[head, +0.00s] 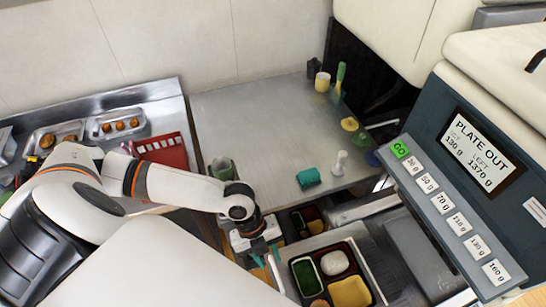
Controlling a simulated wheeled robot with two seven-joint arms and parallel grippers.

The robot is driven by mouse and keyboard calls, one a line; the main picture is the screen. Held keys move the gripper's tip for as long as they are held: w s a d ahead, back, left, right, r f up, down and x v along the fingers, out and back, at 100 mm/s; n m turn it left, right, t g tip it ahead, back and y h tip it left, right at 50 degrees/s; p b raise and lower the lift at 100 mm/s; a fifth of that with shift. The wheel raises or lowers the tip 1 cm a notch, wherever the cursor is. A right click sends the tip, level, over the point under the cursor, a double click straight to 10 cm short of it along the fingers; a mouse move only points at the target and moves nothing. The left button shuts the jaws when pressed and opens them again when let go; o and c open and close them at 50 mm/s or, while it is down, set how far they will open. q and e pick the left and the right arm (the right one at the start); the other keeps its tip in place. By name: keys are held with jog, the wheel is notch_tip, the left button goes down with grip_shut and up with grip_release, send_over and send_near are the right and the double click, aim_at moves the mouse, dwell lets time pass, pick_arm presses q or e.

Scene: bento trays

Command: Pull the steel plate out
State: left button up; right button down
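A grey metal plate (412,243) lies under the dispensing machine (470,170), whose screen reads "PLATE OUT", set 130 g, left 1,370 g. A narrower pale metal bar (362,210) lies just left of it; I cannot tell whether it is part of the plate. My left gripper (267,262) points down beside the black bento tray (371,283), left of the plate and apart from it. Two teal fingertips show, but their opening is unclear. My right gripper is not in view.
A second bento tray (290,222) lies behind the first. On the steel counter (250,125) stand a teal block (308,178), a white stamp-like piece (339,163) and a yellow cup (322,82). A red crate (162,150) and food pans (116,124) are left. The counter's middle is clear.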

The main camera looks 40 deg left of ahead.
pick_arm(q)
jog(key=v, duration=0.6)
jog(key=shift+b, duration=0.35)
jog(key=shift+s+f, duration=0.1)
jog(key=shift+s, duration=0.05)
